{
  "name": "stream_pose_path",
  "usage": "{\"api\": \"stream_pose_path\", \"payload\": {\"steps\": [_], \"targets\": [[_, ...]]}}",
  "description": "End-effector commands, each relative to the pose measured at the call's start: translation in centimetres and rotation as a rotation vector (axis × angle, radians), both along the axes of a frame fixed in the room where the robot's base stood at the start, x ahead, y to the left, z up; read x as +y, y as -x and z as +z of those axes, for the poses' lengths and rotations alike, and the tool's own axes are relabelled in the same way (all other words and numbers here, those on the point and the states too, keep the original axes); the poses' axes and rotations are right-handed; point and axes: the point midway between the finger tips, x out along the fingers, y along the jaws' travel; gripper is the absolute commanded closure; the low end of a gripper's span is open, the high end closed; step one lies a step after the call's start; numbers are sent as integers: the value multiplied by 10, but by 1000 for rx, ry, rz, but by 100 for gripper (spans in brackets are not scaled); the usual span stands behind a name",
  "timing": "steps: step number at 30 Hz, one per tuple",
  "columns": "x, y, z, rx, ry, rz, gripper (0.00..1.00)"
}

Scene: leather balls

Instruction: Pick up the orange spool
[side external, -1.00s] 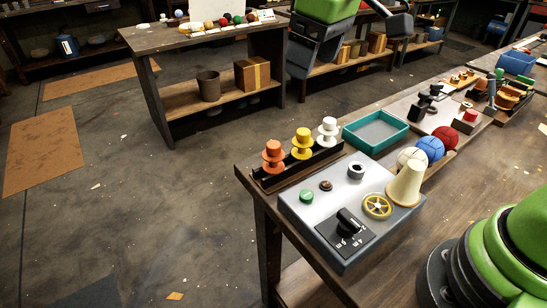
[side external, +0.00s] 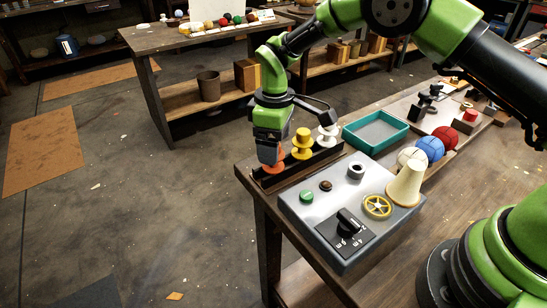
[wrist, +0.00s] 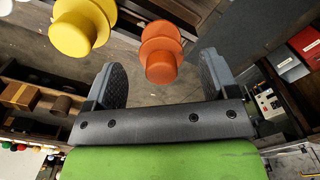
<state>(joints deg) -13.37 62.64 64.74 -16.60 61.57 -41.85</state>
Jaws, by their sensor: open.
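The orange spool (side external: 273,163) stands at the left end of a black rack (side external: 318,164) near the table's corner. My gripper (side external: 270,160) is right over it in the side view and hides its upper part. In the wrist view the orange spool (wrist: 161,55) lies between and just beyond the fingertips of my open gripper (wrist: 162,82), a little nearer the right finger. I cannot tell whether either finger touches it. The yellow spool (side external: 303,143) and white spool (side external: 327,135) stand further along the same rack.
A teal tray (side external: 375,148) is behind. White, blue and red balls line up at right. Floor lies open beyond the table's left edge.

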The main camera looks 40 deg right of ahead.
Motion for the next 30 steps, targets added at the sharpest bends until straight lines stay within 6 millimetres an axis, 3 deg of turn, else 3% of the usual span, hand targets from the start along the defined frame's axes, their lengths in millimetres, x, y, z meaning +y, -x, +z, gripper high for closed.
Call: {"api": "stream_pose_path", "payload": {"steps": [6,15,22,30], "targets": [[2,-1,-33,1,-1,0,20],[2,-1,-39,-2,-1,-1,20],[2,-1,-38,-2,-1,0,71],[2,-1,-37,-2,-2,0,72]]}}
